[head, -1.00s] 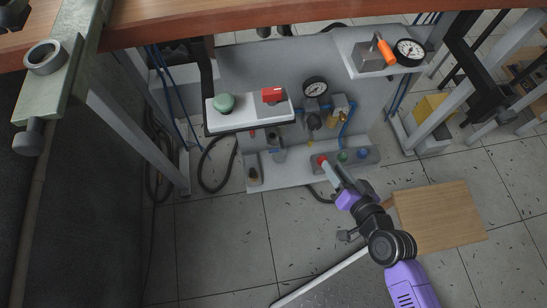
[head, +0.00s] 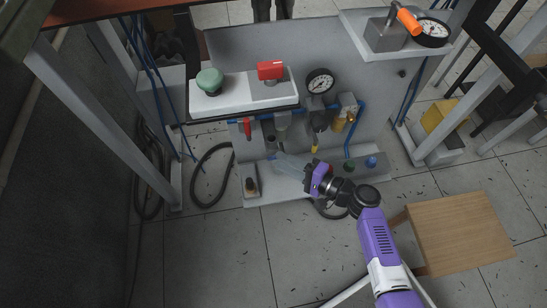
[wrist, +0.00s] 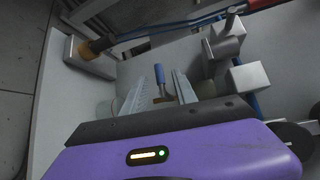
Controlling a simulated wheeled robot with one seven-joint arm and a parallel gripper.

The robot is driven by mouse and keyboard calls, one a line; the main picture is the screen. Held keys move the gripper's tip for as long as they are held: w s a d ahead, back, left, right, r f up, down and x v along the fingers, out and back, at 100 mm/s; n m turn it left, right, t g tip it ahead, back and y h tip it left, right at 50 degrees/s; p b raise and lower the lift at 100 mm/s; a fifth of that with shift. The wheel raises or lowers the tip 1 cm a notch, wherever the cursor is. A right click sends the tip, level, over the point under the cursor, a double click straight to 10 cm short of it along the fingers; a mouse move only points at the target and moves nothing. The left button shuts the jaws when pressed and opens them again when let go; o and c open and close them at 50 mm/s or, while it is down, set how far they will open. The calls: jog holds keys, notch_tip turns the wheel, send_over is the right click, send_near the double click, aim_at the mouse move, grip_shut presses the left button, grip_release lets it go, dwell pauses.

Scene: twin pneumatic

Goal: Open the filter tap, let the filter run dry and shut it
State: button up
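A small tap with a blue handle (wrist: 159,73) and a brass body shows in the wrist view, between the two fingers of my gripper (wrist: 163,92). The fingers are open, one on each side of it; I cannot tell whether either touches it. In the head view my gripper (head: 280,162) reaches in low under the white shelf, and its pale fingers largely hide the tap. Clear bowls hang under the shelf; one bowl (head: 282,122) is above my fingers. I cannot see any water in it.
A red lever (head: 247,127) hangs left of the bowls. A pressure gauge (head: 320,82) is on the back panel. A wooden stool (head: 460,232) stands right of my arm. A brass-topped block (wrist: 92,58) is left of my fingers.

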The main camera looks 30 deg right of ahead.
aim_at(273, 157)
jog(key=shift+b+x, duration=0.4)
jog(key=shift+x, duration=1.7)
jog(key=shift+c, duration=0.4)
grip_shut()
